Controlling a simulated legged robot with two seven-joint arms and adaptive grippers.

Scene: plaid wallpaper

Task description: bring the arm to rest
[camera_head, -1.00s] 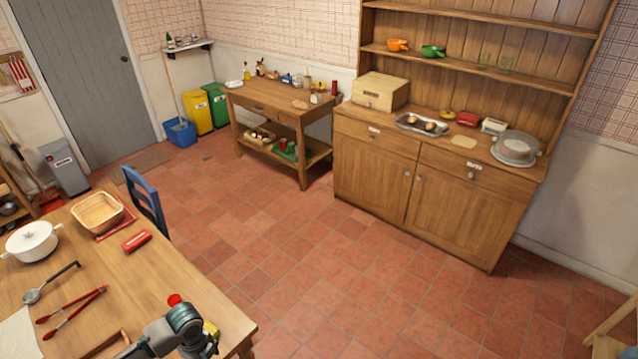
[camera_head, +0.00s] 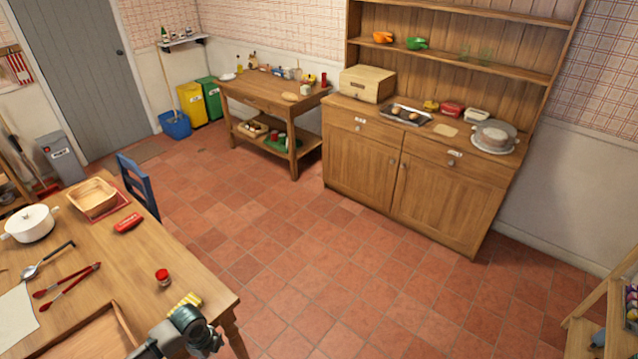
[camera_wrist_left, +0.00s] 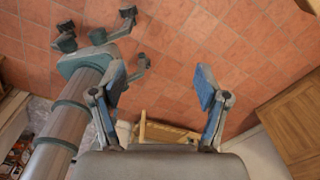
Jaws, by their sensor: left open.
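Part of my left arm (camera_head: 190,333) shows at the bottom of the head view, at the table's near right corner. Its gripper cannot be made out there. In the left wrist view my left gripper (camera_wrist_left: 162,88) has its two blue-padded fingers spread wide, with nothing between them and the tiled floor behind. My right gripper (camera_wrist_left: 98,35) shows at the upper left of that view, on a grey arm. Its fingers stand apart and hold nothing that I can see.
The wooden table (camera_head: 165,245) bears a red-lidded jar (camera_head: 162,277), a yellow striped cloth (camera_head: 185,304), red tongs (camera_head: 68,285) and a wooden tray (camera_head: 90,335) near my arm. A wooden shelf unit (camera_head: 590,315) stands at the right. The tiled floor (camera_head: 320,260) between is clear.

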